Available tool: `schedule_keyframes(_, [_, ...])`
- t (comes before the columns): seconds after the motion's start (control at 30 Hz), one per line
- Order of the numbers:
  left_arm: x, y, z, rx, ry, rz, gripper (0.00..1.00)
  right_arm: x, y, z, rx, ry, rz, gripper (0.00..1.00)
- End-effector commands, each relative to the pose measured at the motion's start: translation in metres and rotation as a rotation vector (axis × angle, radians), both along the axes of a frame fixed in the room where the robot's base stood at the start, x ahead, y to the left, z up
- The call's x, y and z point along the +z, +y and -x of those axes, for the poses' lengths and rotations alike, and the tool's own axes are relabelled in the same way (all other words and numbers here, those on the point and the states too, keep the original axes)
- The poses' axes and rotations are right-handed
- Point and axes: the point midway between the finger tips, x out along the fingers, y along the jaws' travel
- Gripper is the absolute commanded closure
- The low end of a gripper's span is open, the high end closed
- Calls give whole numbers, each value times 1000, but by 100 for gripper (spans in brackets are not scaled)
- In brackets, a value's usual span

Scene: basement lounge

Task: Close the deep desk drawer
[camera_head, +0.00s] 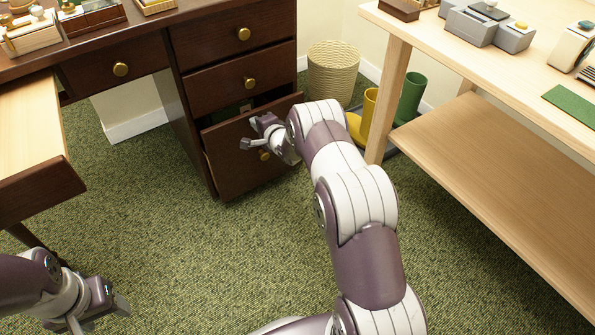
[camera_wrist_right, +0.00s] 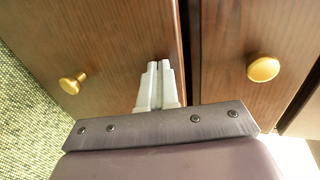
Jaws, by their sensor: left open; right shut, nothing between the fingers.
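The dark wooden desk has a deep bottom drawer (camera_head: 228,165) that stands slightly open, with a dark gap above its front. Its brass knob (camera_head: 264,155) is partly behind my right gripper (camera_head: 250,144). In the right wrist view the drawer front (camera_wrist_right: 100,45) fills the left side, with its knob (camera_wrist_right: 72,84) at the left. My right gripper (camera_wrist_right: 159,66) is shut and empty, its fingertips at the drawer front near its top edge; I cannot tell if they touch. My left gripper (camera_head: 103,315) is open and empty, low at the left above the carpet.
Two shut drawers, upper (camera_head: 232,38) and middle (camera_head: 240,80), sit above the deep one. Another desk drawer (camera_head: 35,190) sticks out at the left. A woven basket (camera_head: 332,72), boots (camera_head: 410,97) and a light wooden table (camera_head: 490,175) stand right. Carpet in front is clear.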

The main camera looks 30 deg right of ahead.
Motion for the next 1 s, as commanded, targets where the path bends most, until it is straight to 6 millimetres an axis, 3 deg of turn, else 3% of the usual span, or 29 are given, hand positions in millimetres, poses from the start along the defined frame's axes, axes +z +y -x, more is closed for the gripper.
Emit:
schedule_keyframes(0.4, [-12,0,0,0,0,0,41,-1,3,-39,0,-1,1,100])
schedule_keyframes(1.0, [-13,0,0,0,0,0,41,4,3,-49,-1,-9,1,100])
